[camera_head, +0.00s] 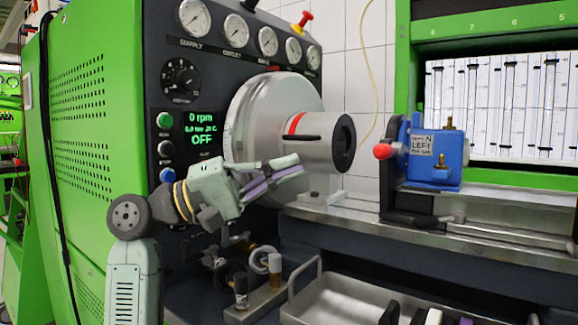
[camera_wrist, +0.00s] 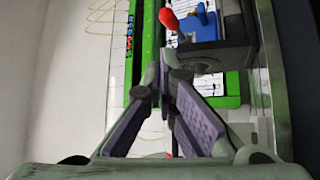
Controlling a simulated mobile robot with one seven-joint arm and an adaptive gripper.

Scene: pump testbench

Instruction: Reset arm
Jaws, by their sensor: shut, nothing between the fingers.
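My gripper (camera_head: 300,168) is raised in front of the pump testbench (camera_head: 95,130), its fingers pointing right. In the head view it overlaps the lower part of the big silver drive cylinder (camera_head: 265,115); I cannot tell the gap between them. In the wrist view my gripper (camera_wrist: 165,75) shows its two purple-padded fingers with the tips together and nothing between them. The arm is bent at the elbow, beside the control panel, whose display (camera_head: 201,129) reads 0 rpm and OFF.
A blue pump (camera_head: 436,155) with a red knob (camera_head: 382,151) stands on the metal bench rail (camera_head: 480,210) at right. A metal tray (camera_head: 335,298) with small parts lies below. Pressure gauges (camera_head: 267,41) line the panel top. Hose fittings (camera_head: 262,262) stick out under the gripper.

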